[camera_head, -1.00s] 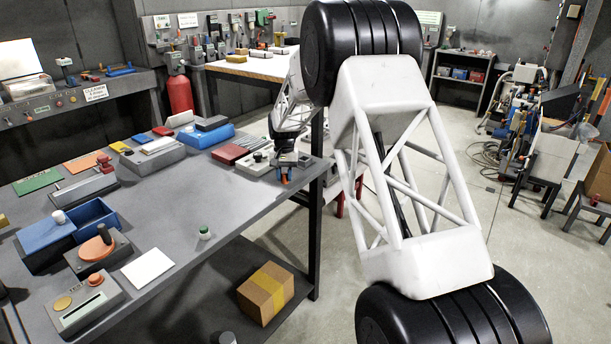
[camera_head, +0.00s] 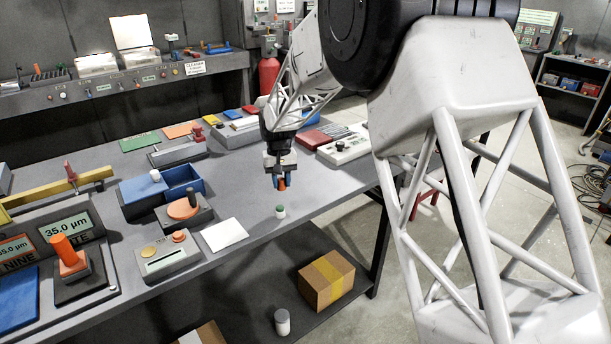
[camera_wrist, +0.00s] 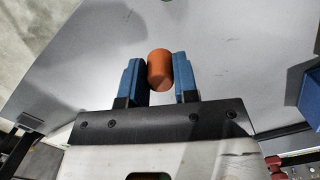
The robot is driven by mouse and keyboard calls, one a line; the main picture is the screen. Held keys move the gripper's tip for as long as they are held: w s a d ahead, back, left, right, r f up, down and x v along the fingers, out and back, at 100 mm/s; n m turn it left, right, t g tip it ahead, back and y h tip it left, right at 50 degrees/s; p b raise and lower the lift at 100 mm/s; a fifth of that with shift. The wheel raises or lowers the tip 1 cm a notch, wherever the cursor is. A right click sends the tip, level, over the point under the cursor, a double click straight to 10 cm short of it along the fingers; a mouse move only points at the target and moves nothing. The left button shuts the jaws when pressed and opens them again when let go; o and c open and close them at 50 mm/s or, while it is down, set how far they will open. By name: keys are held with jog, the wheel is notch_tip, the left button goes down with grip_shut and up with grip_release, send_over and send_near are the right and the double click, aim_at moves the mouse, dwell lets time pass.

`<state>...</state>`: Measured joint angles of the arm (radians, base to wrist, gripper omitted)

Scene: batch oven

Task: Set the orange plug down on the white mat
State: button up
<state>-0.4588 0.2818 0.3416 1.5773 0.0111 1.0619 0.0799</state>
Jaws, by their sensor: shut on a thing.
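The orange plug (camera_wrist: 160,68) is held between the two blue fingers of my gripper (camera_wrist: 159,80) in the wrist view. In the head view the plug (camera_head: 282,184) shows at the fingertips of my gripper, above the grey table; its exact height is hard to tell. The white mat (camera_head: 225,235) lies flat and bare on the table, to the left of my gripper and nearer the camera.
A grey box with a slot (camera_head: 167,258) and an orange disc fixture (camera_head: 184,211) stand left of the mat.

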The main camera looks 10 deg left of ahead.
aim_at(225, 234)
jog(key=s+a+r+n, duration=0.2)
jog(key=s+a+n, duration=0.2)
jog(key=s+a, duration=0.9)
jog(key=s, duration=0.3)
jog(key=shift+s+a+r+n, duration=0.2)
jog(key=shift+s+r+n, duration=0.2)
jog(key=shift+f, duration=3.35)
jog(key=shift+f, duration=0.6)
jog(key=o, duration=1.1)
jog(key=shift+c, duration=0.2)
notch_tip(225, 234, up, 8)
jog(key=shift+w+a+f, duration=0.15)
jog(key=shift+w+a, duration=0.15)
jog(key=shift+w, duration=0.05)
